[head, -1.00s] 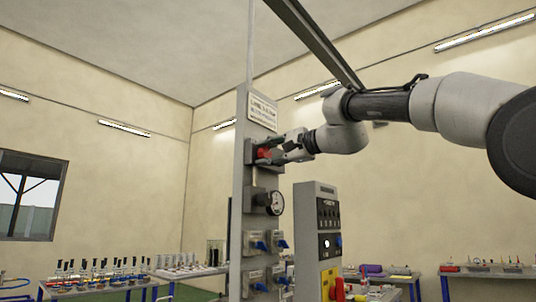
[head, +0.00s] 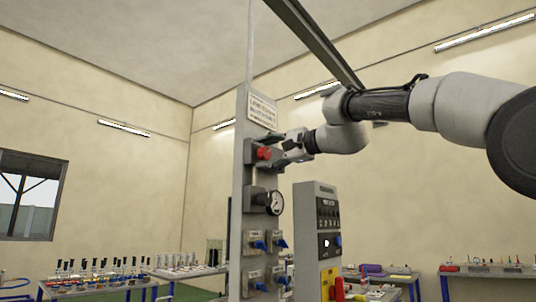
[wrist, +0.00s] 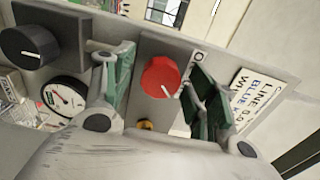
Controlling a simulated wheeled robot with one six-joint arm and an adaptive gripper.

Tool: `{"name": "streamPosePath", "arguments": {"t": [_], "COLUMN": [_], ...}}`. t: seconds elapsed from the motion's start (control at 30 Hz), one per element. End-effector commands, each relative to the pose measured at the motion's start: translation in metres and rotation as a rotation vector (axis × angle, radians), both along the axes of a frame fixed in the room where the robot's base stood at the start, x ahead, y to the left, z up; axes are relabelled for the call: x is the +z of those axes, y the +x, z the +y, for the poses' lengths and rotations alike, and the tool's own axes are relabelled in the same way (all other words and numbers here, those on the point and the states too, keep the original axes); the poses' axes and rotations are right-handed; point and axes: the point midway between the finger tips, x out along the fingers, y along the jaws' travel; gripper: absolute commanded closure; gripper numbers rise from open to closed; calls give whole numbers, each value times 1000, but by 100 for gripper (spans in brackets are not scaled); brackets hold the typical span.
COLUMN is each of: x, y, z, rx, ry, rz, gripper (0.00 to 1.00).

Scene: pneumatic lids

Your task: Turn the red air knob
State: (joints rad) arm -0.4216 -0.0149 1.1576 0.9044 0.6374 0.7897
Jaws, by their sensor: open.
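The red air knob (head: 264,153) sits near the top of a grey upright panel (head: 240,200). In the wrist view the round red knob (wrist: 160,77) has a white pointer line toward its lower right. My gripper (head: 283,147) is at the right of the knob in the head view. In the wrist view my gripper (wrist: 164,76) is open, with one green-padded finger on each side of the knob. Gaps show between the pads and the knob, so it is not held. Exact depth is hard to tell.
A pressure gauge (wrist: 64,98) and a black knob (wrist: 28,45) are beside the left finger in the wrist view. A label plate (head: 262,110) is above the red knob. Blue-handled valves (head: 258,245) are lower down. A control box (head: 317,230) stands at the right.

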Motion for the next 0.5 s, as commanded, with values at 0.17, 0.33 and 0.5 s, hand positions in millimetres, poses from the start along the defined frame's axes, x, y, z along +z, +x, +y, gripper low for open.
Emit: {"name": "streamPosePath", "arguments": {"t": [0.17,0.33,0.5], "x": [1,2,1], "y": [-5,-25,-49], "z": [-8,-35,-65], "rx": [-2,-5,-5], "ry": [0,2,1], "rz": [-1,-3,-1], "gripper": [43,43,43]}}
